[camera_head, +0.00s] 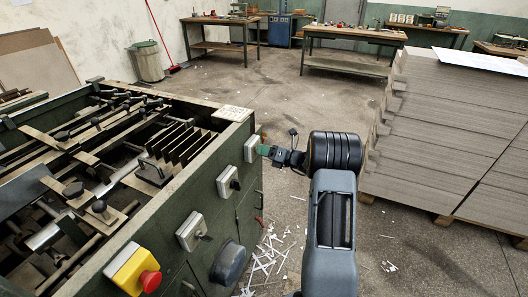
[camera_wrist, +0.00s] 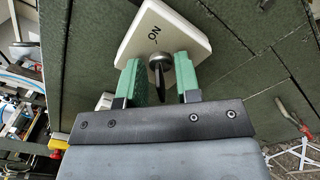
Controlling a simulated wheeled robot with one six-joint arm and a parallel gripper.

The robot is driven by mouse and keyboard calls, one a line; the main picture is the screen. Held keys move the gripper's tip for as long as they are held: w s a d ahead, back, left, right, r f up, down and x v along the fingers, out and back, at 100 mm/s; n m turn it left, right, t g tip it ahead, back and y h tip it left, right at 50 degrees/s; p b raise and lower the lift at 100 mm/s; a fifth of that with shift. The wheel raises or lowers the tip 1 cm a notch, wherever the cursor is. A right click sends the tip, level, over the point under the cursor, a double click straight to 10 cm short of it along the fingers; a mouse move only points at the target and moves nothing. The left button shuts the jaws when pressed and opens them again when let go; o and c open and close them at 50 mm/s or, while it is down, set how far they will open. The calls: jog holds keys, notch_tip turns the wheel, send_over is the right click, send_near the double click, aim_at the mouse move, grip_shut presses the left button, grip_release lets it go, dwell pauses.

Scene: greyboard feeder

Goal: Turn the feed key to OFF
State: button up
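A pale switch plate (camera_wrist: 165,36) marked "ON" with a short line fills the upper middle of the wrist view. My gripper (camera_wrist: 156,77) is open, with one green finger on each side of the key and a gap visible on both sides. In the head view my gripper (camera_head: 266,150) is at the farthest pale switch box (camera_head: 251,148) on the machine's green side. The key is not clearly visible there, and no "OFF" mark shows.
Nearer along the machine side are two more switch boxes (camera_head: 228,181), a dark round housing (camera_head: 228,263) and a yellow box with a red button (camera_head: 149,281). A tall greyboard stack (camera_head: 440,140) stands right of my arm. Paper scraps (camera_head: 268,258) litter the floor.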

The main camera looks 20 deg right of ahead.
jog(key=shift+c, duration=0.2)
jog(key=c, duration=0.5)
